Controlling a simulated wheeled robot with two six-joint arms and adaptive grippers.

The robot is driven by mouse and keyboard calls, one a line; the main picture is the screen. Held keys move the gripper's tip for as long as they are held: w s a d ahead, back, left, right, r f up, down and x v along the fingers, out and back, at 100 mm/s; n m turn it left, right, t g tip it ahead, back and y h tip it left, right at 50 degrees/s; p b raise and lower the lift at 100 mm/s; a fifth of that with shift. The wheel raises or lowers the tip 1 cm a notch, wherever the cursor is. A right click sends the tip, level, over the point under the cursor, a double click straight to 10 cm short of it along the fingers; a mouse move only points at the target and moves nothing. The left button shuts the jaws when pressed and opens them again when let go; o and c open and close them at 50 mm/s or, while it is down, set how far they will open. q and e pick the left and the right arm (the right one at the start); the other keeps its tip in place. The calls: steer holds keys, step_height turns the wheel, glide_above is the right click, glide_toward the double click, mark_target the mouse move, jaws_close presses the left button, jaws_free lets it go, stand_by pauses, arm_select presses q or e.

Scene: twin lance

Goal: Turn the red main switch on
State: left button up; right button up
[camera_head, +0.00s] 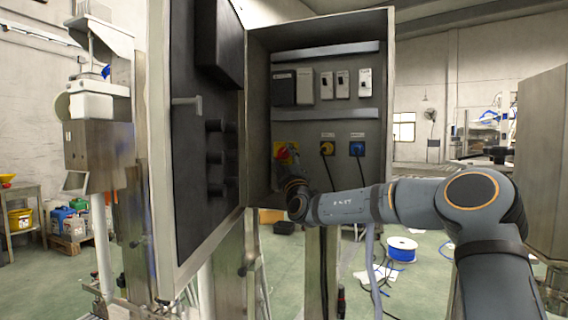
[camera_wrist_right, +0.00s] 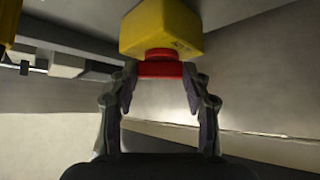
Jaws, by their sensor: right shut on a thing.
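The red main switch (camera_wrist_right: 160,67) is a red knob on a yellow block (camera_wrist_right: 165,28). In the head view the yellow block (camera_head: 281,147) sits at the lower left of the open cabinet's back panel, with the red knob partly hidden behind my gripper. My right gripper (camera_head: 290,165) reaches into the cabinet. In the right wrist view its two fingers (camera_wrist_right: 160,92) stand on either side of the red knob, and they are shut on it. The knob's turned position cannot be told. My left gripper is not in view.
The cabinet door (camera_head: 205,150) stands open at the left, with dark knobs and a handle. Breakers (camera_head: 326,85) line the upper panel. A yellow socket (camera_head: 327,146) and a blue socket (camera_head: 357,149) with cables are right of the switch. A cable spool (camera_head: 402,249) lies on the floor.

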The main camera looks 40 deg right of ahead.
steer(key=shift+f, duration=0.1)
stand_by(0.3)
steer(key=o, duration=1.1)
steer(key=shift+o, duration=0.2)
step_height(320, 180, up, 10)
